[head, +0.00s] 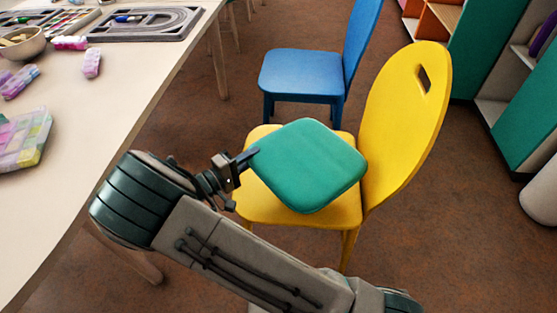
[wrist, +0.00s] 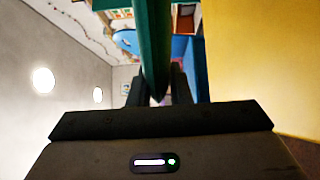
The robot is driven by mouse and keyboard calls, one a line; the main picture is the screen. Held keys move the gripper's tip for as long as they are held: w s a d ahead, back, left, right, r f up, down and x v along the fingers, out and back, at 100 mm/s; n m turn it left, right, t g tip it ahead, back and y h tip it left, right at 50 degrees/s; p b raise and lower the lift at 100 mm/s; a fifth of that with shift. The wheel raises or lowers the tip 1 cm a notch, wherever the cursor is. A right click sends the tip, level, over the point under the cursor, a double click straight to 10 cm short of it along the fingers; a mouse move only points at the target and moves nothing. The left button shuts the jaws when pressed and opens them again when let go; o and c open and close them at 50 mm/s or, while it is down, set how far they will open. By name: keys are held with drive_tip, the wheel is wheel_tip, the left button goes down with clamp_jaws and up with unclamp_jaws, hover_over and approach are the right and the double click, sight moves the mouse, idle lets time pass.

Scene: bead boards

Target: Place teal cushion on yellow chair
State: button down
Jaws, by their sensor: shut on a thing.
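The teal cushion (head: 309,166) is a rounded square, held by its left corner over the seat of the yellow chair (head: 405,120). My gripper (head: 247,158) is shut on that corner. In the head view the cushion covers much of the seat; I cannot tell whether it touches the seat. In the wrist view the cushion (wrist: 154,50) shows edge-on between the two fingers (wrist: 158,92). A yellow surface, likely the chair (wrist: 265,70), fills the right of that view.
A blue chair (head: 303,73) stands just behind the yellow one. Shelves with teal panels (head: 490,40) stand at the right. Brown floor is open at the lower right.

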drive_tip(key=s+a+f+b, duration=0.1)
drive_tip(key=a+f+b, duration=0.6)
drive_tip(key=a+f, duration=0.4)
drive_tip(key=shift+s+a, duration=0.15)
drive_tip(key=shift+a, duration=0.15)
drive_tip(key=c, duration=1.3)
unclamp_jaws()
drive_tip(key=shift+c, duration=0.2)
drive_tip(key=p+v, duration=0.3)
drive_tip(key=v, duration=0.9)
drive_tip(key=shift+p, duration=0.3)
